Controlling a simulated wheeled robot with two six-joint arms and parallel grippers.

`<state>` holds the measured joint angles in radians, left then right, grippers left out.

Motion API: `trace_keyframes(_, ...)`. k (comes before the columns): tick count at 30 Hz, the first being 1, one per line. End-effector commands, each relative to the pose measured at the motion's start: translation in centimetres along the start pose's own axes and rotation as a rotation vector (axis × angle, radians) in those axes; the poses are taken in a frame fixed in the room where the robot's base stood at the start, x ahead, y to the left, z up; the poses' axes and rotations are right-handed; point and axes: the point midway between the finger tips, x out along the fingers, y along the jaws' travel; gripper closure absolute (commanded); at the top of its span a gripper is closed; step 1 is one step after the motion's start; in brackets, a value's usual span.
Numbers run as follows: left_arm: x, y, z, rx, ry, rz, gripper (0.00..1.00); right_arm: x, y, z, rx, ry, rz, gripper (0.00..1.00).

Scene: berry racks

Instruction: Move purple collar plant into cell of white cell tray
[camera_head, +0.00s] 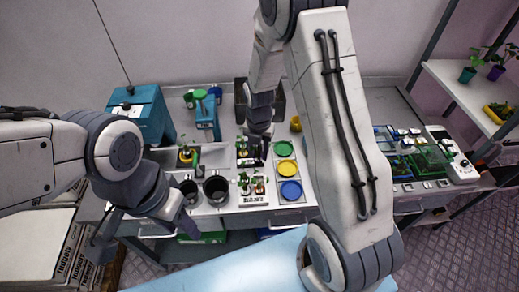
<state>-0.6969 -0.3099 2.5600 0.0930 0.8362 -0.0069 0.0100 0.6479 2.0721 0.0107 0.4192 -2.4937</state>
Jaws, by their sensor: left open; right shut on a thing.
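My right gripper (258,142) reaches down over the middle of the bench, at the back one of two small white trays. It is shut on a small plant (257,153); a dark purple patch shows there, but the gripper hides most of it. The front white cell tray (253,199) holds small green seedlings, some with red at the base. The back white tray (243,163) also has greenery and is partly covered by the gripper. My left gripper (145,236) is open and empty at the bench's front left, away from the plants.
Two black pots (216,190) stand left of the front tray. Green, yellow and blue dishes (288,169) lie to its right. A teal box (142,115) stands at the back left. My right arm hides part of the bench's right side.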

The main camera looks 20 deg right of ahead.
Motion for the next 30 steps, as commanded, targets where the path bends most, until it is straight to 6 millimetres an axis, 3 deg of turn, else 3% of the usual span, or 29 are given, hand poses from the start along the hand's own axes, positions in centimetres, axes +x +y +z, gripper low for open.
trace_keyframes(30,6.5,-0.5,0.3,-0.010,0.000,0.000,0.50,8.3,-0.3,0.1,0.006,0.000,0.000,1.00)
